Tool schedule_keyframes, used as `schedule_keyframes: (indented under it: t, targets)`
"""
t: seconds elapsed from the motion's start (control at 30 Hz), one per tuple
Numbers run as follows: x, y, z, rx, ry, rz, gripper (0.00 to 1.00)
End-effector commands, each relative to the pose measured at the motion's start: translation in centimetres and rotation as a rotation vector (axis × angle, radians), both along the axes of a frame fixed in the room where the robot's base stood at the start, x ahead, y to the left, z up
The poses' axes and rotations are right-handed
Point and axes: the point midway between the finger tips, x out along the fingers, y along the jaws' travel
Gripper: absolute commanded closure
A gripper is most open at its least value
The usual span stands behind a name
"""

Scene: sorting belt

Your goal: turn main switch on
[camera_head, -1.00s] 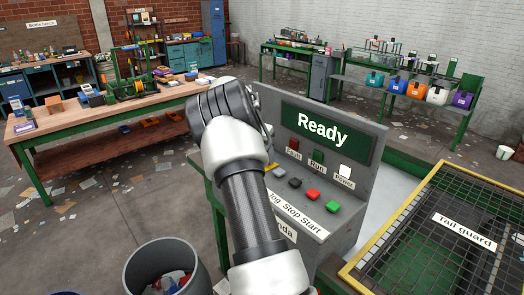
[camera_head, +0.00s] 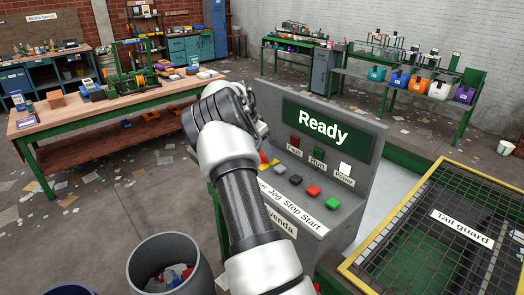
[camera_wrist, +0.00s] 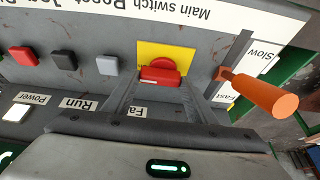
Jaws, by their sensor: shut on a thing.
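The main switch (camera_wrist: 160,75) is a red knob with a raised bar on a yellow plate (camera_wrist: 185,52). In the wrist view its bar lies crosswise between the two fingers of my gripper (camera_wrist: 158,88), which is shut on it. The console display (camera_head: 323,127) reads "Ready". The Power lamp (camera_head: 344,168) is white and bright; the Fault and Run lamps look dark.
Grey, black, red and green buttons (camera_head: 313,191) sit right of the switch in the head view. An orange-handled lever (camera_wrist: 262,95) by the Slow and Fast labels is close beside my gripper. A yellow-framed Tail guard (camera_head: 462,228) and a grey bin (camera_head: 162,262) stand nearby.

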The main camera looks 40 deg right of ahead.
Motion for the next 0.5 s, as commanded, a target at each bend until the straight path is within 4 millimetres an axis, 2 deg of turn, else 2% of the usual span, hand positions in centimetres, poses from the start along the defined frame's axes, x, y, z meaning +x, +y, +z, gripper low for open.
schedule_keyframes:
  t: [0.07,0.1,0.2,0.5]
  targets:
    - [0.05,-0.05,0.13,-0.001,-0.004,-0.002,0.71]
    - [0.06,-0.05,0.13,-0.001,-0.004,-0.002,0.43]
    - [0.04,-0.05,0.12,-0.001,-0.003,-0.002,0.3]
    - [0.03,0.03,0.15,0.0,-0.001,-0.001,0.3]
